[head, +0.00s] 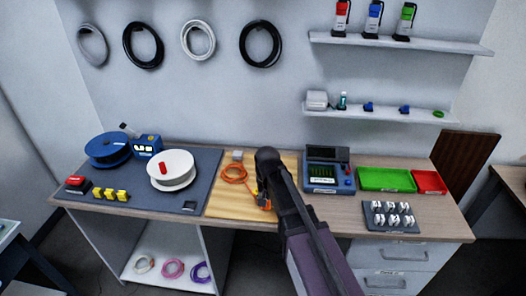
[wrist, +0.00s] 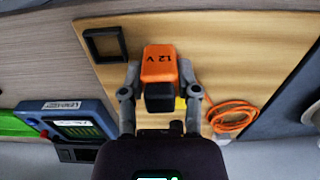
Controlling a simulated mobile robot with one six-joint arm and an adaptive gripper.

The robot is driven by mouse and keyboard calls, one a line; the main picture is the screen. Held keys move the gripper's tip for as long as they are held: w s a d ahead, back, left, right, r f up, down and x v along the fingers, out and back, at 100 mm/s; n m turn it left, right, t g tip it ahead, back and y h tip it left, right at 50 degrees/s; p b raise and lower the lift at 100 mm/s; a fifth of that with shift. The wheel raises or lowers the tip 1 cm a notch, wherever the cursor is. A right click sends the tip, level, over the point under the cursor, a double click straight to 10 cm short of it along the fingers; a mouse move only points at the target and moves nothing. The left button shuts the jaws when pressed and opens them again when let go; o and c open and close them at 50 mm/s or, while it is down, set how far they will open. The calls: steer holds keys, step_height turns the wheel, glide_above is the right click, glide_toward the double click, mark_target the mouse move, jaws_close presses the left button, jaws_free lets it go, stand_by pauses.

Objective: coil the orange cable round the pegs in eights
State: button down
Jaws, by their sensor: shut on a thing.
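The orange cable (head: 235,174) lies in a loose coil on the wooden board (head: 222,205); it also shows in the wrist view (wrist: 232,116). I cannot make out pegs, nor whether the coil goes round any. My gripper (wrist: 158,72) is shut on an orange block marked "12 V" (wrist: 160,60) with a black part towards me, one finger on each side. In the head view my gripper (head: 262,198) is over the board, right of the coil, and my arm hides part of the board.
A blue-grey instrument (head: 329,172) stands right of the board, then green (head: 385,180) and red (head: 429,182) trays. A dark mat (head: 140,197) with a white spool (head: 172,183) lies to the left. A square black frame (wrist: 104,44) lies on the board.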

steer(key=w+a+r+p, duration=0.1)
steer(key=w+r+p, duration=0.3)
steer(key=w, duration=0.4)
steer(key=w+a+r+p, duration=0.1)
steer(key=w+r+p, duration=0.3)
steer(key=w, duration=0.3)
steer(key=shift+w+a+r+p, duration=0.25)
steer(key=shift+w+r+p, duration=0.15)
steer(key=shift+p, duration=0.05)
steer(key=shift+f, duration=0.15)
steer(key=shift+f+b, duration=2.85)
steer(key=shift+b, duration=0.2)
steer(key=shift+s+d, duration=0.15)
